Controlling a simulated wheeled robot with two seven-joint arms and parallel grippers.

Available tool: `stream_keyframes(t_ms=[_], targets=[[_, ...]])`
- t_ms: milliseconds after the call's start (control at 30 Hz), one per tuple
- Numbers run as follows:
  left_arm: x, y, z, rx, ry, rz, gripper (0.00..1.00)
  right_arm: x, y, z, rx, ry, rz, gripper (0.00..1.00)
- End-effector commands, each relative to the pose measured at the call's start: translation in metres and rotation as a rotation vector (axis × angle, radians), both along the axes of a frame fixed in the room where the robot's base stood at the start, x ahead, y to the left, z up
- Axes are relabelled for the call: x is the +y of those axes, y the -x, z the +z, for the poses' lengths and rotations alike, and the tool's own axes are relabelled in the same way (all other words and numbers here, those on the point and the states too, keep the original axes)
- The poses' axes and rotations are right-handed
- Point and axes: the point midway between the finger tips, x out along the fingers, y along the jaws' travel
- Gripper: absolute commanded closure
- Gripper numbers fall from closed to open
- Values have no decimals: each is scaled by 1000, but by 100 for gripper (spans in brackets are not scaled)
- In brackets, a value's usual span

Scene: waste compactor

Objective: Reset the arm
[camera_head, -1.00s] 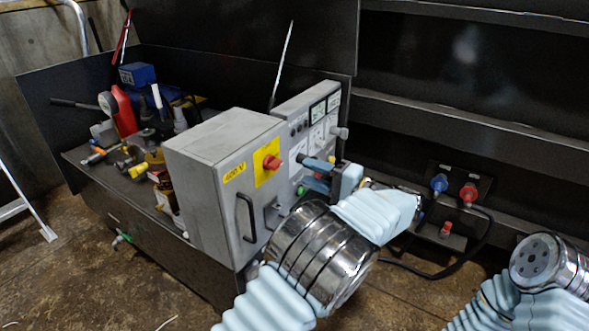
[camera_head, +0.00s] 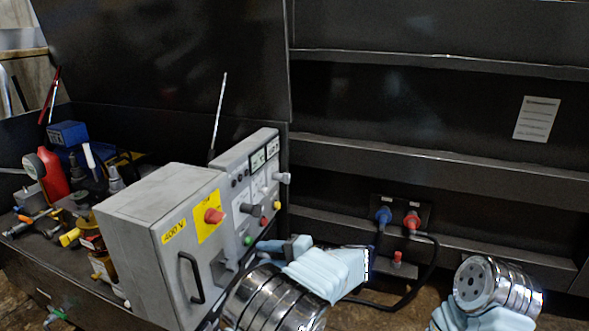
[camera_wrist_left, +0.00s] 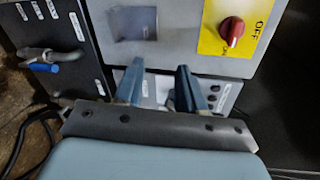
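My left gripper (camera_head: 272,244) is low in front of the grey control box (camera_head: 150,215) in the head view, partly hidden behind its own pale blue wrist. In the left wrist view its two blue-grey fingers (camera_wrist_left: 158,88) stand apart with nothing held between them. The box face carries a red rotary switch (camera_head: 213,215) on a yellow plate, which also shows in the wrist view (camera_wrist_left: 232,31). A grey panel (camera_head: 258,190) with knobs and meters stands beside it. My right arm (camera_head: 490,290) shows at the lower right; its gripper is out of frame.
A dark bench (camera_head: 60,280) at left holds a red can (camera_head: 52,175), a blue box (camera_head: 68,134) and loose tools. Blue (camera_head: 383,215) and red (camera_head: 412,221) connectors with hanging black cables sit on the dark ribbed wall. A thin rod (camera_head: 217,115) rises behind the box.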

Motion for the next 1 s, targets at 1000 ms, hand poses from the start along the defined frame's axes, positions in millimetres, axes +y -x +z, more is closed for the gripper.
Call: stream_keyframes(t_ms=[1000], targets=[[36, 276, -348, 79, 1749, 567, 61, 0, 0, 0, 0, 0, 0, 100]])
